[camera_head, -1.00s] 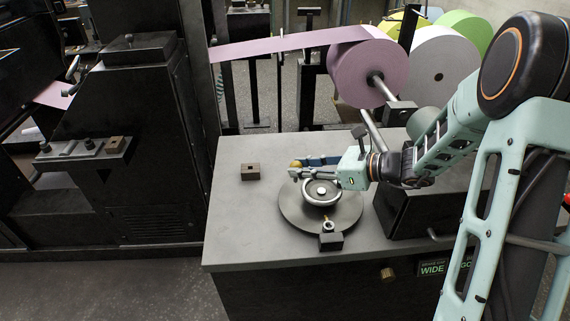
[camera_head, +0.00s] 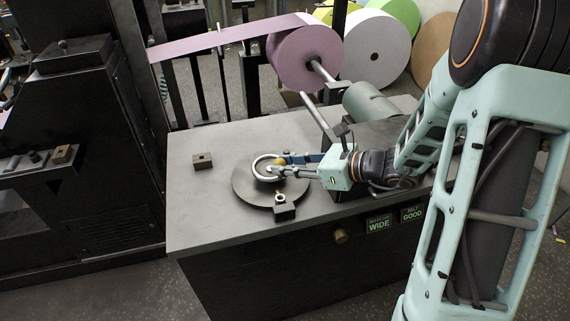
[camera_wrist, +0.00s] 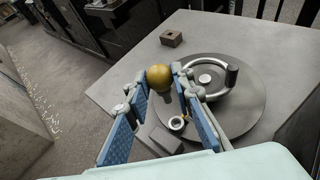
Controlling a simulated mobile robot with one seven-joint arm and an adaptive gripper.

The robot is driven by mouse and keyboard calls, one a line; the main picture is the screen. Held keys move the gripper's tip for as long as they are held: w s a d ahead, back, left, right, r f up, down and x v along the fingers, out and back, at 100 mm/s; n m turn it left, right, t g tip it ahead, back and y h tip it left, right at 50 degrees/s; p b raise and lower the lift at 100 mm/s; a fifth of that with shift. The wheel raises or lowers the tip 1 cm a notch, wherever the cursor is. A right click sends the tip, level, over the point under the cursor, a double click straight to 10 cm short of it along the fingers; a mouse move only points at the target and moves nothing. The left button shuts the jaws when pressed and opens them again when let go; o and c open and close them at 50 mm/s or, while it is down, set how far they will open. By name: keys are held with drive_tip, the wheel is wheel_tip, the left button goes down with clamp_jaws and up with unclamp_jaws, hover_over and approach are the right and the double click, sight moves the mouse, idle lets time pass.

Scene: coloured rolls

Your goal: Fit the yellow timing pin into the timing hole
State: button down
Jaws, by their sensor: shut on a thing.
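The yellow pin's round knob (camera_wrist: 160,77) sits between the fingers of my gripper (camera_wrist: 158,88), which is shut on the pin. Its grey shank (camera_wrist: 166,97) shows below the knob and points down; its lower end is unclear. A metal ring with an opening, which looks like the timing hole (camera_wrist: 177,124), stands on a dark block at the plate's near edge. It also shows in the head view (camera_head: 280,198). The pin is apart from it.
A handwheel (camera_wrist: 207,82) with an upright dark handle (camera_wrist: 231,74) stands on the round plate (camera_head: 244,190) beside the pin. A small brown block with a hole (camera_head: 203,160) lies on the grey bench (camera_head: 200,205). A pink roll (camera_head: 303,58) hangs behind. The bench's left side is mostly clear.

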drive_tip(key=shift+f, duration=0.15)
wheel_tip(320, 180, down, 6)
drive_tip(key=b, duration=0.5)
drive_tip(key=shift+r, duration=0.2)
drive_tip(key=shift+f, duration=0.1)
idle(0.4)
drive_tip(key=shift+f, duration=0.45)
drive_tip(key=shift+f, duration=0.25)
drive_tip(key=shift+f, duration=0.35)
drive_tip(key=shift+f, duration=0.9)
idle(2.4)
